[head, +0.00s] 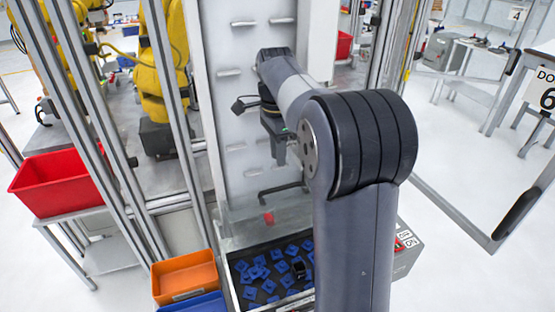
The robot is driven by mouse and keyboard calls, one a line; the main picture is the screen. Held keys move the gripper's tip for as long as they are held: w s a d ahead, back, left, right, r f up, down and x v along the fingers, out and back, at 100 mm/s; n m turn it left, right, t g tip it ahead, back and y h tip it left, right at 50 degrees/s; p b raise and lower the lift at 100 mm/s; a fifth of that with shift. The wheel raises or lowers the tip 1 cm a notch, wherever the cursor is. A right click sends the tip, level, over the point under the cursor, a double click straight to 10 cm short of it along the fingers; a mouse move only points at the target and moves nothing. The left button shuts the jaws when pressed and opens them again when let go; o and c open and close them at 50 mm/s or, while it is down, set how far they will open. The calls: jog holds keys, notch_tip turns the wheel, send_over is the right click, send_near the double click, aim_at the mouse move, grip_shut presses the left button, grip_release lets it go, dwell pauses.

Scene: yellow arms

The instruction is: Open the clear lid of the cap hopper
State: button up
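The cap hopper (229,272) stands at the lower middle of the head view, with many blue caps (262,271) in its dark bin. A clear panel, which looks like the lid (240,228), lies at the back of the bin. A black bar handle (278,190) and a small red tab (268,217) show at it. I cannot tell how far the panel covers the caps. My gripper (279,160) points down above the handle in the picture, with no contact to be seen. Its fingers are small and partly hidden by my arm, so their opening is unclear.
A tall white panel with short pegs (229,72) rises behind the hopper. An orange bin (185,277) and a blue bin (196,303) stand left of it. A red bin (57,183), metal posts and yellow arms (162,60) are further left. Open floor lies right.

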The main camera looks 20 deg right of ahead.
aim_at(283, 209)
jog(key=n, duration=0.2)
jog(key=n+b, duration=0.1)
jog(key=n, duration=0.1)
jog(key=shift+w+f+t, duration=0.3)
jog(key=shift+w, duration=0.1)
grip_shut()
notch_tip(283, 209, down, 9)
jog(key=n+t+b, duration=0.1)
jog(key=n+t, duration=0.1)
jog(key=n, duration=1.1)
jog(key=shift+a+f+n, duration=0.15)
jog(key=shift+n, duration=0.15)
